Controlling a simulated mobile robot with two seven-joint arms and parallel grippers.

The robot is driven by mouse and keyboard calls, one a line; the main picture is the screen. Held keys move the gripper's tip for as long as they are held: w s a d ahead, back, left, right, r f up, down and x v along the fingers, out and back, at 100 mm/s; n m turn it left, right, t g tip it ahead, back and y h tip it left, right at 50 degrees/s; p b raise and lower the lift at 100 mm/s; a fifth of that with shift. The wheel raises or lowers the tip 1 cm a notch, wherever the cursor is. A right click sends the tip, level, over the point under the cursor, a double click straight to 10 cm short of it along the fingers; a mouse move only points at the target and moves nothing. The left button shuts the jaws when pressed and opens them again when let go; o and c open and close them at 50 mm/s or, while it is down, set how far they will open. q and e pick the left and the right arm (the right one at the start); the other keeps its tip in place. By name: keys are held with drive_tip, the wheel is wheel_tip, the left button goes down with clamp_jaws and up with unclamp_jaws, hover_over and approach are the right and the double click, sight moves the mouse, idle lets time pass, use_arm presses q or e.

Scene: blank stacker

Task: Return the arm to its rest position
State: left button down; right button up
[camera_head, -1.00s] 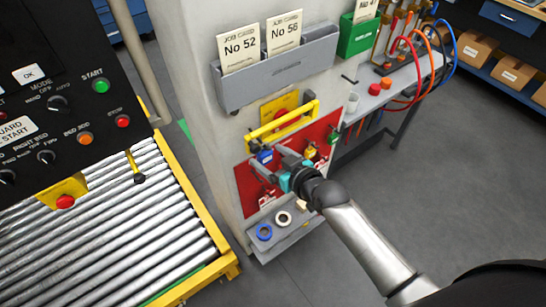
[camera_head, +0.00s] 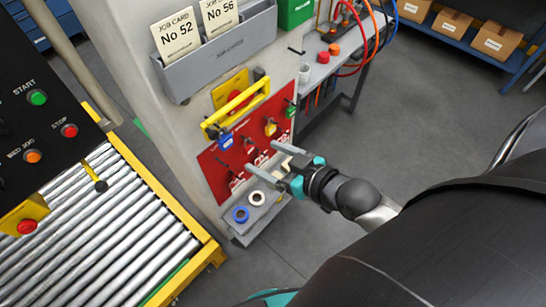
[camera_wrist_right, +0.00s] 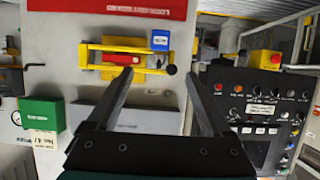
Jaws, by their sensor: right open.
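My right gripper (camera_head: 262,160) is open and empty in the head view, in front of the lower part of the red lockout board (camera_head: 212,170). Its two fingers are apart. In the right wrist view its fingers (camera_wrist_right: 158,95) spread with nothing between them, and the picture is turned upside down. Beyond them is a yellow-framed handle (camera_wrist_right: 105,45) with a blue tag beside it. My left gripper is not in view. My dark arm link covers the lower right of the head view.
A grey card holder (camera_head: 220,50) hangs on the cabinet above the board. A small shelf (camera_head: 245,232) below holds a blue ring and a white ring. A roller conveyor (camera_head: 120,235) and black control panel (camera_head: 40,130) stand left. Open floor (camera_head: 430,110) lies right.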

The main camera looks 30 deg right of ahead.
drive_tip(key=shift+s+d+r, duration=0.2)
drive_tip(key=shift+s+r, duration=0.05)
drive_tip(key=shift+s, duration=0.3)
drive_tip(key=s+d+f+m+g+h+b, duration=0.1)
drive_tip(key=s+d+f+g+b, duration=0.15)
drive_tip(key=f, duration=0.95)
drive_tip(key=s+d+f+g+h+b, duration=0.15)
drive_tip(key=s+f+b, duration=0.25)
drive_tip(key=f, duration=0.8)
drive_tip(key=s+d+f+m+g+h+b, duration=0.1)
drive_tip(key=s+d+f+g+b, duration=0.15)
drive_tip(key=f, duration=0.95)
drive_tip(key=s+a+f+g+b, duration=0.2)
drive_tip(key=s+f+b, duration=0.1)
drive_tip(key=s+f, duration=0.6)
drive_tip(key=s+a+f+g+h+b, duration=0.1)
drive_tip(key=s+a+f+g+b, duration=0.1)
drive_tip(key=s+f, duration=0.8)
drive_tip(key=shift+s+a+f+g+b, duration=0.3)
drive_tip(key=shift+f+g+b, duration=0.25)
drive_tip(key=shift+b, duration=0.55)
drive_tip(key=shift+r, duration=0.1)
